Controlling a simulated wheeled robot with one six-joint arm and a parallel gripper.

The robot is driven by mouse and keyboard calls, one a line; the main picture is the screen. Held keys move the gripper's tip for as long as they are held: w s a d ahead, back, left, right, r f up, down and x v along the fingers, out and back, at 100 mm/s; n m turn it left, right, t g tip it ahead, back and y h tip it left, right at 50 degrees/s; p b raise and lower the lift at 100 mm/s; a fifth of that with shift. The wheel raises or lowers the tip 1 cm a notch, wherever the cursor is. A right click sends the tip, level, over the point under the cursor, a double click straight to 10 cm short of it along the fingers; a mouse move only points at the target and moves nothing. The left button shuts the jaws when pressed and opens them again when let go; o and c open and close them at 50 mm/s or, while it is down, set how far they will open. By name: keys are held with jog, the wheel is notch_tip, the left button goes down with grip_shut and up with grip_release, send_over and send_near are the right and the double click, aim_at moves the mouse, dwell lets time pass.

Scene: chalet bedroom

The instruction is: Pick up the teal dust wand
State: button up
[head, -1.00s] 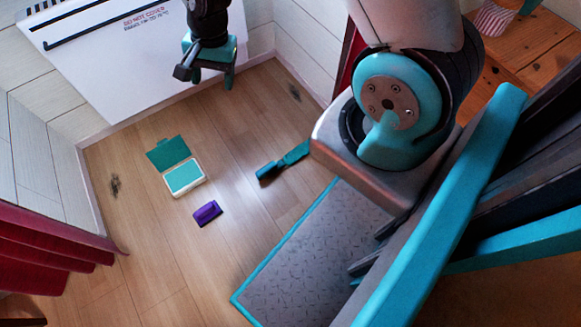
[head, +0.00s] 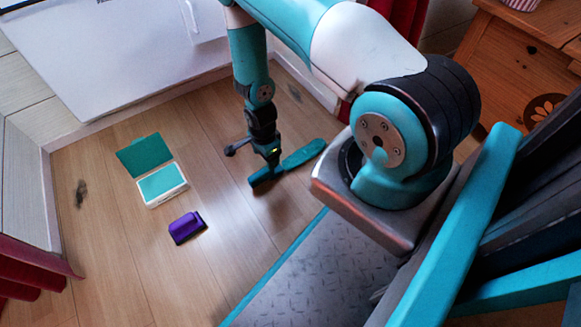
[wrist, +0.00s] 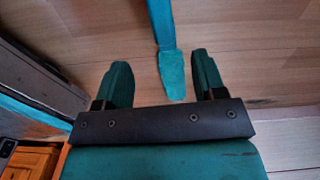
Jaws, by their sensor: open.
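The teal dust wand (head: 303,153) lies on the wooden floor left of my base. My gripper (head: 268,172) points down over its nearer end and hides part of it. In the wrist view, my gripper (wrist: 160,62) is open, with a dark teal finger on each side. The end of the wand (wrist: 172,72) lies between the fingers, nearer the right one, with visible gaps on both sides. Nothing is gripped. I cannot tell the exact height of the fingertips above the floor.
An open teal-and-white case (head: 163,184) and a purple block-like object (head: 187,227) lie on the floor to the left. A white wall panel (head: 110,60) stands behind. A wooden cabinet (head: 520,70) is at the right. Floor around the wand is clear.

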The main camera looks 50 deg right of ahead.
aim_at(268, 171)
notch_tip(268, 171, down, 5)
jog(key=shift+r+b, duration=0.1)
jog(key=shift+b, duration=0.95)
jog(key=f+b, duration=0.4)
jog(key=f, duration=0.1)
jog(key=shift+w+d+f+b, duration=0.15)
jog(key=shift+w+d+b, duration=0.1)
jog(key=shift+b, duration=0.1)
jog(key=shift+s, duration=0.1)
jog(key=c, duration=1.1)
